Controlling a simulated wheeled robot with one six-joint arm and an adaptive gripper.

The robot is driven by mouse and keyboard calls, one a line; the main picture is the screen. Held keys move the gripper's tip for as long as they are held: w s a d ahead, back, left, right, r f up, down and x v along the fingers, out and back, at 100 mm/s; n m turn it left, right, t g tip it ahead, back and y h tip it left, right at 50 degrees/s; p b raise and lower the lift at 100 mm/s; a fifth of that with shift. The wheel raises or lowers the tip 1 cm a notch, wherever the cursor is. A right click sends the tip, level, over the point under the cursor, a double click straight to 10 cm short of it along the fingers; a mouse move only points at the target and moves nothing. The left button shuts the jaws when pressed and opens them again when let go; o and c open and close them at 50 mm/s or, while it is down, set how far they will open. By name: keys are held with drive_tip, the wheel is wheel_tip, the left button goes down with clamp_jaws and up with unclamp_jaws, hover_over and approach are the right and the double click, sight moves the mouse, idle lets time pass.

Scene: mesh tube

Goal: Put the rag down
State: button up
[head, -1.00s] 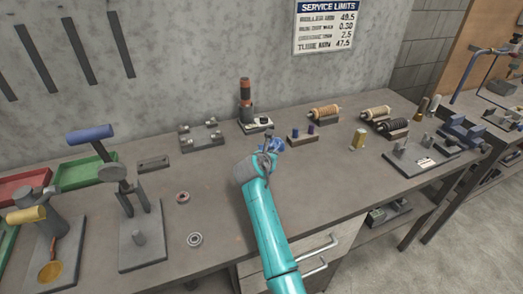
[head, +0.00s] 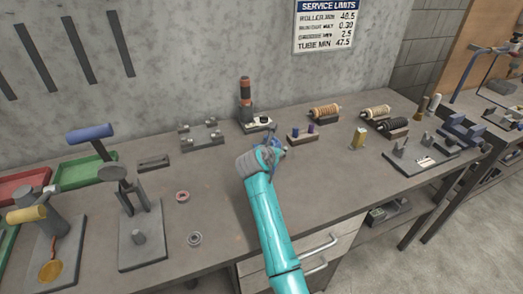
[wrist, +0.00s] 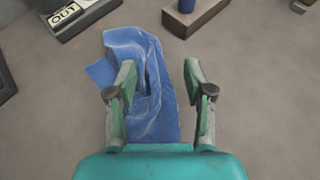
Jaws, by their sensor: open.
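The blue rag (wrist: 152,105) lies crumpled on the bench top in the wrist view, with one corner spread out to the left. My gripper (wrist: 159,75) is open above it. The left finger overlaps the cloth, and the right finger is just beside its right edge. I cannot tell whether a finger touches the cloth. In the head view my gripper (head: 272,146) is low over the middle of the bench, and the wrist hides most of the rag.
A block with dark pegs (head: 302,134) stands just right of my gripper. A black and orange tool on a labelled base (head: 247,103) stands behind it. The front middle of the bench (head: 330,190) is clear.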

drive_tip(key=s+d+r, duration=0.1)
drive_tip(key=d+r, duration=0.2)
drive_tip(key=r, duration=0.4)
drive_tip(key=shift+r, duration=0.25)
drive_tip(key=shift+a+f, duration=0.1)
drive_tip(key=shift+a, duration=0.05)
drive_tip(key=c, duration=0.7)
drive_tip(key=w+a+f, duration=0.1)
drive_tip(key=a, duration=0.1)
drive_tip(key=w+a+f, duration=0.1)
drive_tip(key=a, duration=0.1)
drive_tip(key=a+f+b, duration=0.1)
drive_tip(key=a, duration=0.1)
drive_tip(key=shift+w+a+f, duration=0.15)
drive_tip(key=shift+w+a, duration=0.2)
drive_tip(key=shift+w, duration=0.05)
clamp_jaws()
drive_tip(key=shift+d+f, duration=0.1)
drive_tip(key=shift+f, duration=1.3)
drive_tip(key=shift+f+p, duration=0.5)
drive_tip(key=shift+f, duration=1.35)
wheel_tip(320, 180, up, 9)
